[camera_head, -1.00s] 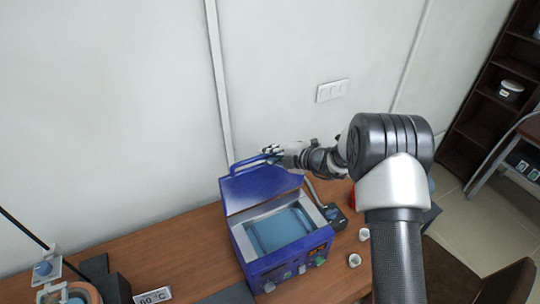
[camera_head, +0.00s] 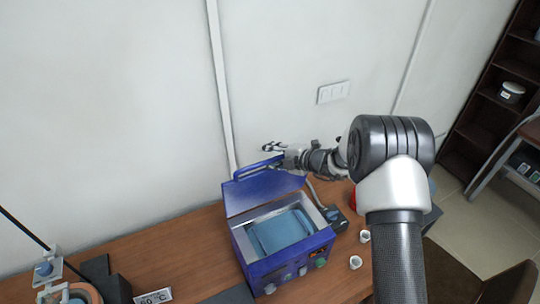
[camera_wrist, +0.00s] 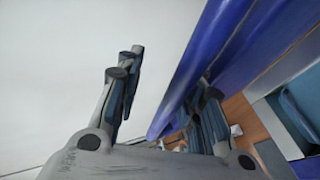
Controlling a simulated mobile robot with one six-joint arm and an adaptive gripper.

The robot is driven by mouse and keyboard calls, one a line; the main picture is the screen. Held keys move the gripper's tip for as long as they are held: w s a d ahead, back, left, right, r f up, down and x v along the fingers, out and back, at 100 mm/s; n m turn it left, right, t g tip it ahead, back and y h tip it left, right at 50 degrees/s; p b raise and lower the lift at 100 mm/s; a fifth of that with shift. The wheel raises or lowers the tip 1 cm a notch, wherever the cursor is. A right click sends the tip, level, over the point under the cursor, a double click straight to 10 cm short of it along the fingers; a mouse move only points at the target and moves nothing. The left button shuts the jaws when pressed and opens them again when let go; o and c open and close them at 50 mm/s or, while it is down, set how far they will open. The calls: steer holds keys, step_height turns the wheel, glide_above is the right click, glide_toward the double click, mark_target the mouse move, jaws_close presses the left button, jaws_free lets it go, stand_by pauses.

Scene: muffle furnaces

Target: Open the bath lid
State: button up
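The blue bath (camera_head: 290,262) stands on the wooden bench with its lid (camera_head: 262,192) raised at the back, leaning toward the wall. The pale blue basin (camera_head: 282,232) inside is uncovered. A bar handle (camera_head: 250,170) runs along the lid's upper edge. My gripper (camera_head: 272,154) is at the right end of this handle with its fingers spread. In the wrist view the fingers (camera_wrist: 168,82) are wide apart. The blue lid edge (camera_wrist: 205,50) passes between them, partly covering the right finger; no firm grip shows.
White cups (camera_head: 355,262) stand right of the bath. A temperature display (camera_head: 154,297) and a small apparatus (camera_head: 62,285) are at the left. The wall (camera_head: 120,110) is close behind the lid. A dark shelf (camera_head: 490,110) stands far right.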

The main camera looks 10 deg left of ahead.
steer(key=v, duration=1.2)
steer(key=shift+r, duration=0.1)
